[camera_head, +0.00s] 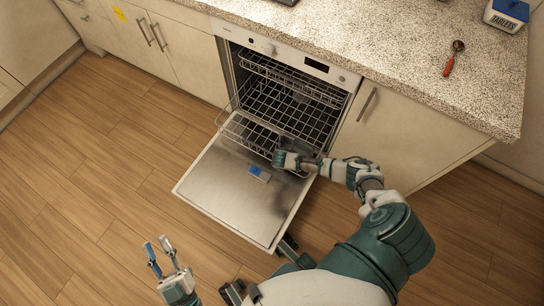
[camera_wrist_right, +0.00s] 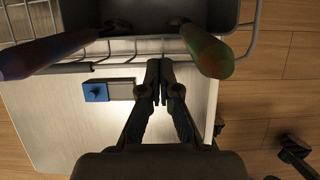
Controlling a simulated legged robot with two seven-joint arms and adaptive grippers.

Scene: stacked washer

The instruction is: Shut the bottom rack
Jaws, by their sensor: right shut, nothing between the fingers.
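The bottom rack (camera_head: 238,132) is a wire rack pulled partly out of the dishwasher, over its lowered door (camera_head: 225,195). In the right wrist view its wires (camera_wrist_right: 112,62) cross the top, with a dark basket (camera_wrist_right: 145,14) behind. My right gripper (camera_wrist_right: 160,65) is shut and empty, its fingertips close to the rack's front edge; I cannot tell if they touch. In the head view the right hand is over the rack's front right, hiding part of it. My left gripper (camera_head: 157,245) is open and empty above the floor, left of and below the door.
An upper rack (camera_head: 270,72) sits inside the dishwasher. Two handles, bluish-red (camera_wrist_right: 45,52) and green (camera_wrist_right: 207,52), stick out by the basket. A blue-topped block (camera_head: 258,174) is on the door. Cabinets flank the dishwasher; the wooden floor (camera_head: 95,185) at left is clear.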

